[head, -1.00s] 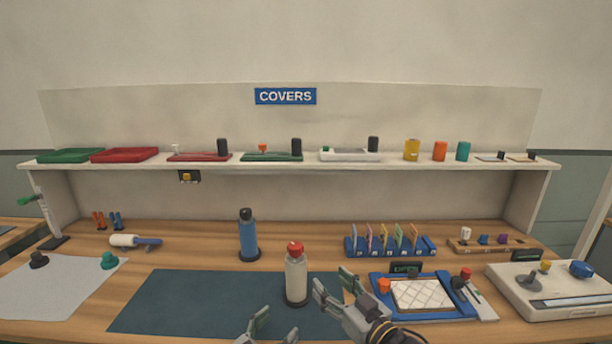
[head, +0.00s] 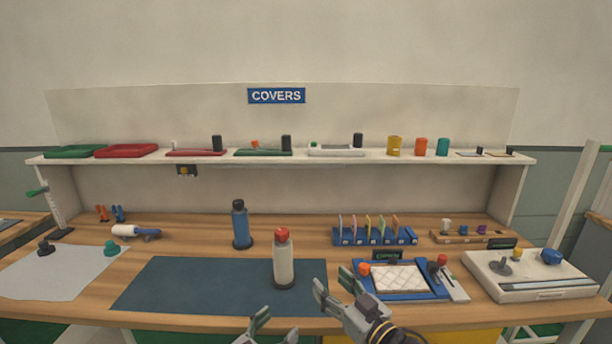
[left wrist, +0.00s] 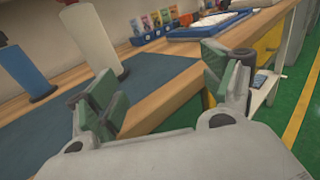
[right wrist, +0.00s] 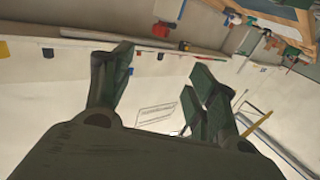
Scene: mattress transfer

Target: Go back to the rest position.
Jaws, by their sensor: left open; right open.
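My left gripper (head: 272,328) is at the bottom of the head view, in front of the table's front edge. It is open and empty, and the left wrist view shows its two green-padded fingers (left wrist: 165,95) apart. My right gripper (head: 338,297) is to its right, near the table's front edge. It is open with nothing between its fingers. The right wrist view shows those fingers (right wrist: 158,85) spread toward a pale wall.
A white bottle with a red cap (head: 284,262) stands on the dark mat (head: 190,285), close behind my grippers. A blue bottle (head: 241,226) stands behind it. A blue tray with a quilted pad (head: 440,292) lies right of my right gripper. A shelf (head: 300,158) spans the back.

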